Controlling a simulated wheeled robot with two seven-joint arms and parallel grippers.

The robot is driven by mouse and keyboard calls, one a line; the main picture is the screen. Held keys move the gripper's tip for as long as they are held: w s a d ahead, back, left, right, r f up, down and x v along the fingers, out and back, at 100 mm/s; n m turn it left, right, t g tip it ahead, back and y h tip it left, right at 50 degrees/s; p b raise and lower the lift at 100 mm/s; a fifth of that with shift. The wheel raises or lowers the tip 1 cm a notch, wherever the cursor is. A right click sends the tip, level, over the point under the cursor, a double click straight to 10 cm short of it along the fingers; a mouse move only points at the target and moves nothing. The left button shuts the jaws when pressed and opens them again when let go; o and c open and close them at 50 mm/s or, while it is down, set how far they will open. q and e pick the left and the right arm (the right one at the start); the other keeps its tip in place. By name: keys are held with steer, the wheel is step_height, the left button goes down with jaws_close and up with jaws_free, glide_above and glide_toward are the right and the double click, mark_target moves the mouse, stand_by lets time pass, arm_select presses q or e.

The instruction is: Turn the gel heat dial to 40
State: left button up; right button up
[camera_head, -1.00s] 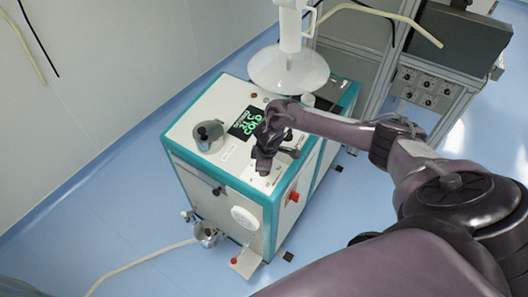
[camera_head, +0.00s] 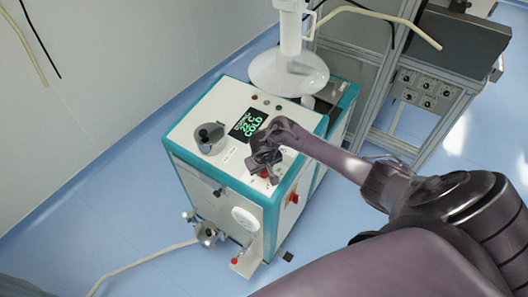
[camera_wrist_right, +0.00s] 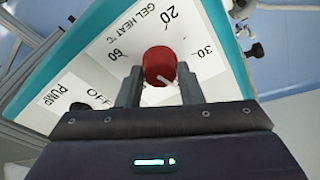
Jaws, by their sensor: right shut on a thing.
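The red gel heat dial (camera_wrist_right: 160,66) sits on the white top panel of the machine, marked GEL HEAT °C. In the right wrist view the numbers 20, 30 and 60 show around it; the gripper hides the side nearest the camera. A white pointer line on the dial points down and slightly right in that view, toward the hidden part of the scale. My right gripper (camera_wrist_right: 160,88) is shut on the dial, one finger on each side. In the head view the right gripper (camera_head: 262,172) is over the panel's front part, the dial partly hidden. My left gripper is not in view.
The machine's green display (camera_head: 247,125) appears to read 22 C COLD. A metal pot (camera_head: 209,138) stands on the top panel, and a clear dome (camera_head: 289,73) is behind. A PUMP dial area marked OFF (camera_wrist_right: 97,97) is near the gripper. A red button (camera_head: 294,198) is on the side.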

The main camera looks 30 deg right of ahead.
steer(key=shift+w+m, duration=0.1)
steer(key=shift+m, duration=1.2)
steer(key=shift+r, duration=0.1)
steer(key=o, duration=1)
steer(key=shift+c, duration=0.2)
steer(key=shift+a, duration=0.1)
steer(key=shift+a+r, duration=0.1)
steer(key=shift+r, duration=0.1)
steer(key=v, duration=0.7)
